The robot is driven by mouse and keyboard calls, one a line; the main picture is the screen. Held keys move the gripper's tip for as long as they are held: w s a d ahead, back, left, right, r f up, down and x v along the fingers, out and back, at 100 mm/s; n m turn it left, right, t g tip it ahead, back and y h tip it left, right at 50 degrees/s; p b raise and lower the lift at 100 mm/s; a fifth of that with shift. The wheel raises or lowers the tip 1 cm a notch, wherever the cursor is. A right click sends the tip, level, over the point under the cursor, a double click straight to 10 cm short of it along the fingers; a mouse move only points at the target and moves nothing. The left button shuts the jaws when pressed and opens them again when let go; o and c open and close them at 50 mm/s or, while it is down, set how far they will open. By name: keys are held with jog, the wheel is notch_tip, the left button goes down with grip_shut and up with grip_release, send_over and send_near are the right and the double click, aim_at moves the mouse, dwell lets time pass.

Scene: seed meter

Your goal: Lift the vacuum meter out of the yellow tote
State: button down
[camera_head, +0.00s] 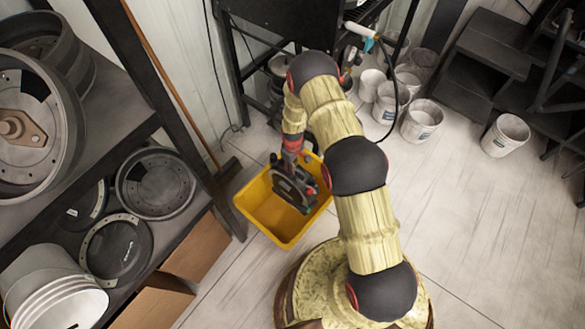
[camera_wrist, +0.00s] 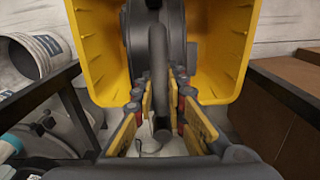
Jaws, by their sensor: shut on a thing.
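The yellow tote (camera_head: 253,212) stands on the floor in front of my base. Its yellow walls also fill the upper part of the wrist view (camera_wrist: 105,50). The vacuum meter (camera_head: 291,190) is a dark round housing, seen over the tote's opening in the head view. In the wrist view a dark bar-like part of the vacuum meter (camera_wrist: 158,70) runs between my fingers. My gripper (camera_wrist: 160,120) is shut on this part. In the head view my gripper (camera_head: 290,160) is at the top of the meter. Whether the meter touches the tote floor cannot be told.
A dark shelf (camera_head: 190,225) with round metal plates and white buckets stands close at the left. Cardboard boxes (camera_head: 197,247) sit by the tote's left side. White buckets (camera_head: 421,120) stand on the floor behind. The floor at the right (camera_head: 480,230) is clear.

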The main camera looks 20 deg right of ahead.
notch_tip(320, 180, up, 17)
jog(key=p, duration=0.8)
jog(key=shift+w+r+p, duration=0.15)
jog(key=shift+p, duration=0.25)
dwell(0.5)
